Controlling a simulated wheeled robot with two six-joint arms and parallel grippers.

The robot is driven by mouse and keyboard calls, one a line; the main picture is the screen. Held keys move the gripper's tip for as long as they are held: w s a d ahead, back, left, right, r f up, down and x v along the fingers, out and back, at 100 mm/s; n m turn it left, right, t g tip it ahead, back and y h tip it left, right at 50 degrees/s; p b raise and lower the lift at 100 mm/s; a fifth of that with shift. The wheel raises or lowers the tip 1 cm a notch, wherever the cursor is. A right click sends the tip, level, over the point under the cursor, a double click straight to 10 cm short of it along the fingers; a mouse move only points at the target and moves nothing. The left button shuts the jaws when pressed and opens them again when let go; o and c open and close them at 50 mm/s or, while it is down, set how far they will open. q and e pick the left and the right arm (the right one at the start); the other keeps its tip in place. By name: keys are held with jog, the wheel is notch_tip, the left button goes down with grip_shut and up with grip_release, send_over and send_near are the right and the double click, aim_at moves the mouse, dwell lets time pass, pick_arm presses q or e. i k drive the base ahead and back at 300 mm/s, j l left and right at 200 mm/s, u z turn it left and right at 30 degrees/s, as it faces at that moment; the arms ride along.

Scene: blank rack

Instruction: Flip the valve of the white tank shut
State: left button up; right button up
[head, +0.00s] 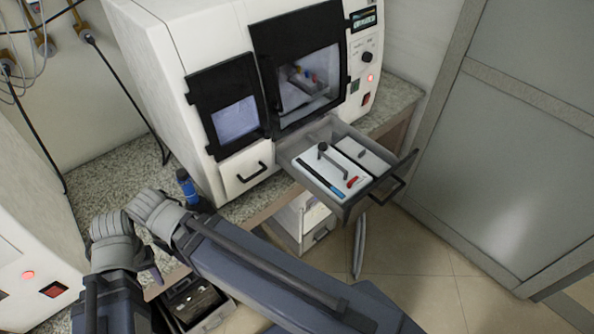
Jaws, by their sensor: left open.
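I cannot pick out a white tank with a valve in the head view. The nearest match is a black lever (330,158) on a white panel inside the open drawer (345,211) of a white machine; I cannot tell whether it is a valve. My left arm reaches up from the bottom edge, bends near the counter at left and comes back down. My left gripper is at the lower left; its fingertips do not show clearly, and it appears empty and well away from the drawer. My right gripper is not in view.
The white machine (150,30) stands on a speckled counter (118,165). A blue bottle (187,186) stands beside my arm. The drawer juts out over the floor with a red item (353,182) in it. A grey door (500,140) is at right. Tiled floor (430,270) is clear.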

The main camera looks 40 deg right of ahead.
aim_at(349, 184)
jog(key=j+z, duration=0.15)
jog(key=z, duration=1.85)
jog(key=k+j, duration=0.25)
jog(key=k, duration=0.2)
